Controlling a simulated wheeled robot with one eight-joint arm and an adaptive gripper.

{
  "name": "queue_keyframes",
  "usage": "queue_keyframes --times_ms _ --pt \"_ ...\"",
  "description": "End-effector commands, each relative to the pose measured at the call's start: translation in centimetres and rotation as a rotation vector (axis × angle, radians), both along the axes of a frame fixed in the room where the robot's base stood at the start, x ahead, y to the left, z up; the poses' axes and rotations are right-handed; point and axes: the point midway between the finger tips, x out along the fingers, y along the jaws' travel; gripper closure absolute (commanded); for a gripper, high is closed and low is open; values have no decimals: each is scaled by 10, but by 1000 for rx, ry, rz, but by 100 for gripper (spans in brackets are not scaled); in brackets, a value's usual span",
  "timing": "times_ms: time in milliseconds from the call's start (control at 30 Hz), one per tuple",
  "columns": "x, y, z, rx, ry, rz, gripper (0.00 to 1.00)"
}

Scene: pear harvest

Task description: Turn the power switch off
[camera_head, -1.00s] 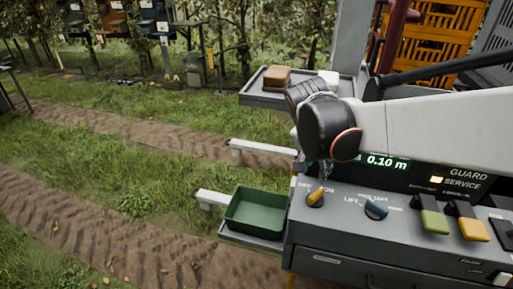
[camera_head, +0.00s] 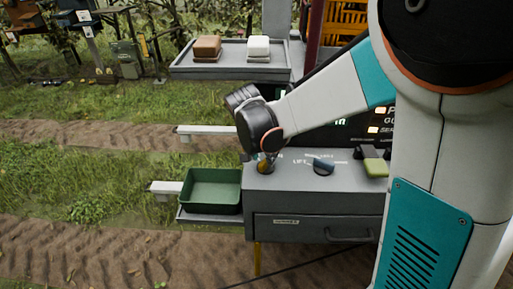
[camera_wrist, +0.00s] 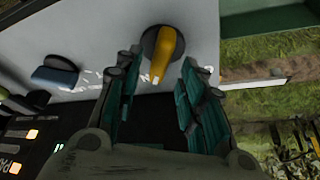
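The power switch is a yellow rotary knob on a dark round base, on the grey control panel. In the wrist view the knob (camera_wrist: 162,55) stands between the two fingers, its handle running nearly up and down the picture. In the head view the power switch (camera_head: 265,167) is small and partly covered by my gripper (camera_head: 261,154), so its setting is hard to read. In the wrist view my gripper (camera_wrist: 163,62) is open, with a finger on each side of the knob and visible gaps. Fingers partly cover the white labels.
A blue lift knob (camera_head: 323,166) sits right of the switch, with a green switch (camera_head: 375,167) beyond it. A green tray (camera_head: 213,189) stands left of the panel. A shelf (camera_head: 222,70) holds a brown and a white block. My arm hides the panel's right part.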

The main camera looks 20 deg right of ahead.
Motion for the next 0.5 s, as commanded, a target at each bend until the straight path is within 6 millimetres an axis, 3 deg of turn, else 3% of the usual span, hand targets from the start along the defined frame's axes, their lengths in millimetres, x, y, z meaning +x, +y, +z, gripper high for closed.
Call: queue_keyframes --times_ms 200,500 --pt "5 -6 -20 1 -1 -1 63" --pt "6 -7 -22 1 -1 0 63"
